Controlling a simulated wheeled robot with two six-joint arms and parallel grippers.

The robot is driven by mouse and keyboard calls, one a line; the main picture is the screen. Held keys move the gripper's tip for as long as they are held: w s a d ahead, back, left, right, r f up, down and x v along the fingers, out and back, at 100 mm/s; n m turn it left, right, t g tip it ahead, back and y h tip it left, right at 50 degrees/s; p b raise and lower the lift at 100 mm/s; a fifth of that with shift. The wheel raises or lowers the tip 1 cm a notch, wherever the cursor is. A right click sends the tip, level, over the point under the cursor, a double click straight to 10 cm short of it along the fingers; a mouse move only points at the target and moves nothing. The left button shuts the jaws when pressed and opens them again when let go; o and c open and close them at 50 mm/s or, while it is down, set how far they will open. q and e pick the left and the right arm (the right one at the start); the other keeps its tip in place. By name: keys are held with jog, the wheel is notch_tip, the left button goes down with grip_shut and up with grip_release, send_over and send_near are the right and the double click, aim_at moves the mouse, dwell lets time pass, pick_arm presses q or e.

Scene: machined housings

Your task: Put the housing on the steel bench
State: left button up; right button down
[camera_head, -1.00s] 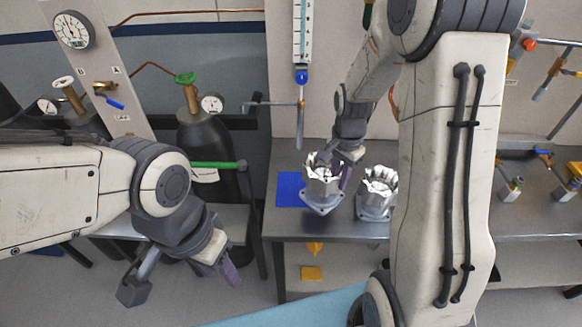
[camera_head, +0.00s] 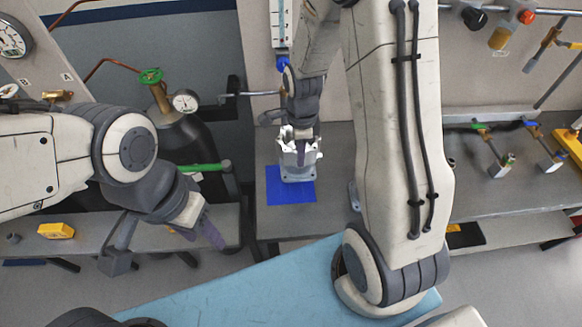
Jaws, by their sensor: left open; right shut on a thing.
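The housing (camera_head: 298,172), a silvery machined part with a jagged top rim and flat flange base, stands upright over the far part of a blue square (camera_head: 290,194) on the steel bench (camera_head: 333,178). I cannot tell whether its base touches the surface. My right gripper (camera_head: 301,148) comes down from above and is shut on the housing's upper rim. My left gripper (camera_head: 163,248) is open and empty, off to the left and in front of the bench. A small edge of a second housing (camera_head: 353,195) shows beside my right arm, which hides the rest.
Gas cylinders with a green valve (camera_head: 150,76) and a gauge (camera_head: 186,101) stand left of the bench. A yellow block (camera_head: 56,230) lies on a low shelf at left. Fittings (camera_head: 497,160) lie on the bench at right. The bench front beside the blue square is clear.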

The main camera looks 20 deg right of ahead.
notch_tip(320, 180, down, 6)
jog(key=a+p, duration=0.1)
jog(key=a, duration=0.1)
jog(key=shift+s+a+r+p, duration=0.2)
jog(key=shift+s+a+p, duration=0.1)
jog(key=shift+a, duration=0.05)
jog(key=shift+f, duration=0.15)
jog(key=c, duration=0.8)
grip_release()
jog(key=shift+o, duration=0.2)
